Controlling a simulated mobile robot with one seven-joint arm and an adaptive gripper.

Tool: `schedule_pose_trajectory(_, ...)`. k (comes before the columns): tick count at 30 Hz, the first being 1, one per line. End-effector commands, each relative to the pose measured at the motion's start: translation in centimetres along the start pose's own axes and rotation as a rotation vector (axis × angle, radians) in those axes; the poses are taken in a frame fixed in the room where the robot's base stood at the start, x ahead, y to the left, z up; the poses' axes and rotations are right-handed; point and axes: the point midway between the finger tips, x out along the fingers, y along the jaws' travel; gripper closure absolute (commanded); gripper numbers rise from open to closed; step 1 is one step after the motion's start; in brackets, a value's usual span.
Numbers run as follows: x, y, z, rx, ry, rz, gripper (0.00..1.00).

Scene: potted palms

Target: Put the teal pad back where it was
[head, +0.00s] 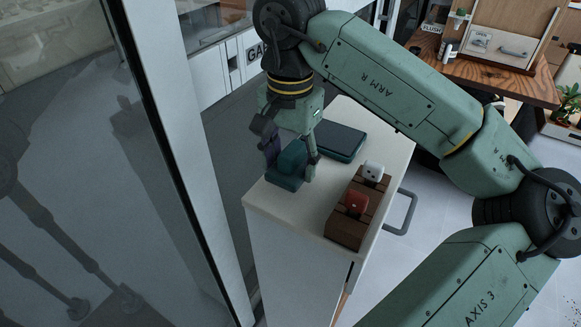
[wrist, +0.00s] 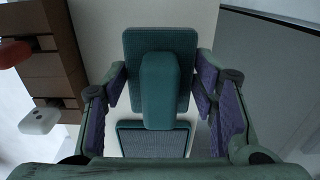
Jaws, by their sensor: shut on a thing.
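The teal pad (head: 291,163) is a flat teal plate with a rounded block raised on it. My gripper (head: 293,160) is shut on it, near the left edge of the white cabinet top. In the wrist view the teal pad (wrist: 158,90) sits between the two purple-lined fingers of my gripper (wrist: 161,84). I cannot tell whether it touches the cabinet top or hangs just above it. A flat dark tray (head: 338,141) with a teal rim lies on the cabinet top behind and right of the pad; the wrist view also shows its rim (wrist: 153,125).
A brown wooden holder (head: 345,229) with a red piece (head: 356,201) and a white piece (head: 373,171) stands at the right edge of the white cabinet top (head: 295,207). A glass panel with a pale post (head: 185,150) stands left.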

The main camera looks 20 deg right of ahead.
Motion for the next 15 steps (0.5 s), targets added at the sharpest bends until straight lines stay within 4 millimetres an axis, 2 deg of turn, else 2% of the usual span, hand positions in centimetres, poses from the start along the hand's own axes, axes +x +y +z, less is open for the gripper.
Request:
schedule_pose_trajectory(8,3.1,0.0,0.1,0.000,-0.001,-0.001,0.70)
schedule_pose_trajectory(15,3.4,0.0,0.1,0.000,0.000,-0.001,0.70)
